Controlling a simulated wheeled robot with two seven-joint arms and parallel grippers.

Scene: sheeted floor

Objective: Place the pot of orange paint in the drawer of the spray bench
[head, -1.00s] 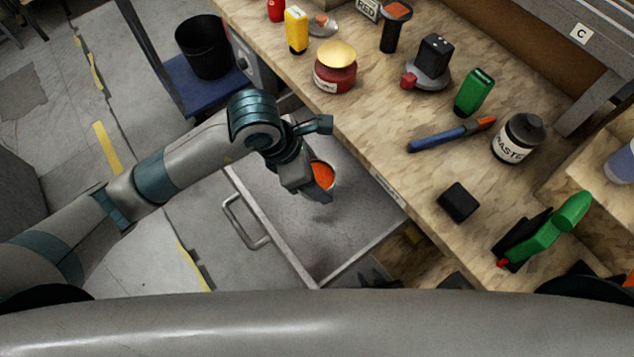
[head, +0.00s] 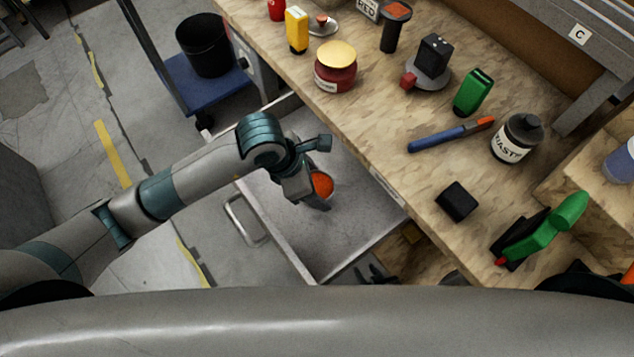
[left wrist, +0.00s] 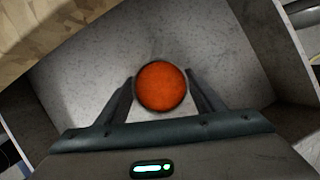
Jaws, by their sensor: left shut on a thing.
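The pot of orange paint (head: 322,184) is round, with bright orange paint showing at its open top. My left gripper (head: 318,188) is shut on it; in the left wrist view the pot (left wrist: 161,87) sits between the two fingers (left wrist: 161,95). The open grey metal drawer (head: 335,245) of the spray bench lies below the pot and the gripper. In the left wrist view the drawer floor (left wrist: 215,55) shows around the pot. I cannot tell whether the pot's base touches the drawer floor. My right gripper is not in view.
The wooden bench top (head: 375,125) runs along the drawer's right side. On it are a red jar with a gold lid (head: 336,68), a blue tool (head: 450,135), a black block (head: 457,201) and a waste jar (head: 517,140). The drawer floor around the pot looks clear.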

